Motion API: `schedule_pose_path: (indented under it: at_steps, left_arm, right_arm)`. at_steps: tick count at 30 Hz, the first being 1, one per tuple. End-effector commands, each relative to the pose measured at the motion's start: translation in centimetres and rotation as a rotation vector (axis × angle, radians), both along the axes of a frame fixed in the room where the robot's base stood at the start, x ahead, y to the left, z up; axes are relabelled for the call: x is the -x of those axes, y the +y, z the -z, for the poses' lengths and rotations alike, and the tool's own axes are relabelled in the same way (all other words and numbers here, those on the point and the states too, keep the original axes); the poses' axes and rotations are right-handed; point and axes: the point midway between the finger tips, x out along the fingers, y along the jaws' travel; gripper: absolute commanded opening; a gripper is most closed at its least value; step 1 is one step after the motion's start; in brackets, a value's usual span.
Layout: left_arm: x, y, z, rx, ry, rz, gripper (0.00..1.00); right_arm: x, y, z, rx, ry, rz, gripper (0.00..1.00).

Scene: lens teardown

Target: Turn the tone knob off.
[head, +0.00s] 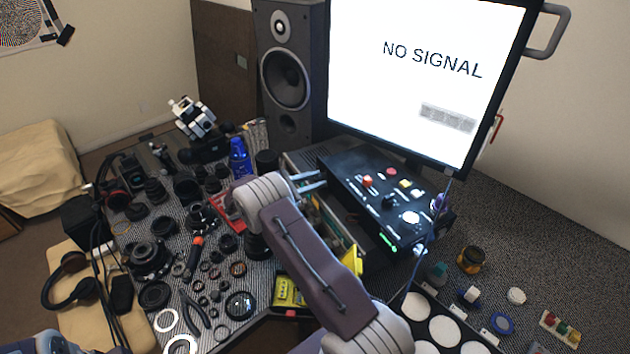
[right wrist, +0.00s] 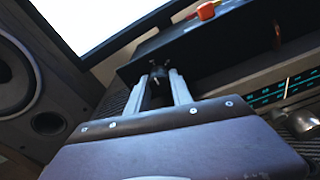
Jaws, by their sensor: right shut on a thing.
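A black control box (head: 345,172) with several buttons and knobs stands below the monitor in the head view. My right gripper (head: 321,180) reaches to the left end of this box. In the right wrist view my right gripper (right wrist: 160,80) has its two fingers on either side of a small black knob (right wrist: 158,73) and is shut on it. I can read no label, so I cannot tell if this is the tone knob. In the head view the knob is too small to make out at the fingertips. My left gripper is not in view.
A large monitor (head: 420,65) reading NO SIGNAL stands right behind the box. A grey speaker (head: 287,75) stands to its left. Lens parts and tools crowd the table on the left. A silver unit with a lit scale (right wrist: 285,93) lies beside the gripper in the right wrist view.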

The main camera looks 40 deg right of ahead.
Motion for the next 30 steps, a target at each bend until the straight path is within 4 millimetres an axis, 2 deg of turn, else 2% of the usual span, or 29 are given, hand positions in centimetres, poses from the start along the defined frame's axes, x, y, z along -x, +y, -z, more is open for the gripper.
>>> schedule_pose_path:
  at_steps: [2, 3, 4, 14, 17, 24, 30]
  left_arm:
    - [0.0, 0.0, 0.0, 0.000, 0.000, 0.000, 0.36]
    - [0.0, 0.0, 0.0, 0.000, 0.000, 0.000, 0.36]
    - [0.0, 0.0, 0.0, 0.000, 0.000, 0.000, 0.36]
    - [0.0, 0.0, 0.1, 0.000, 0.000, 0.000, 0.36]
    - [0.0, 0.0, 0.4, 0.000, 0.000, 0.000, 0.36]
    - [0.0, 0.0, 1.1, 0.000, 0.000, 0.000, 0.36]
    - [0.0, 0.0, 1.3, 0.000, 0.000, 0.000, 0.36]
  right_arm:
    - [0.1, 0.0, 0.1, -0.002, 0.003, 0.000, 0.00]
    - [0.1, 0.0, 0.1, -0.002, 0.003, 0.000, 0.32]
    - [0.1, 0.0, 0.1, -0.002, 0.003, 0.000, 0.36]
    - [0.0, 0.3, 0.1, -0.001, 0.000, 0.000, 0.36]
    - [-0.3, 1.9, 0.0, 0.000, -0.001, -0.004, 0.36]
    - [-0.8, 7.1, -0.5, -0.001, 0.000, -0.002, 0.36]
    - [-0.9, 9.0, -0.8, -0.001, 0.002, 0.000, 0.36]
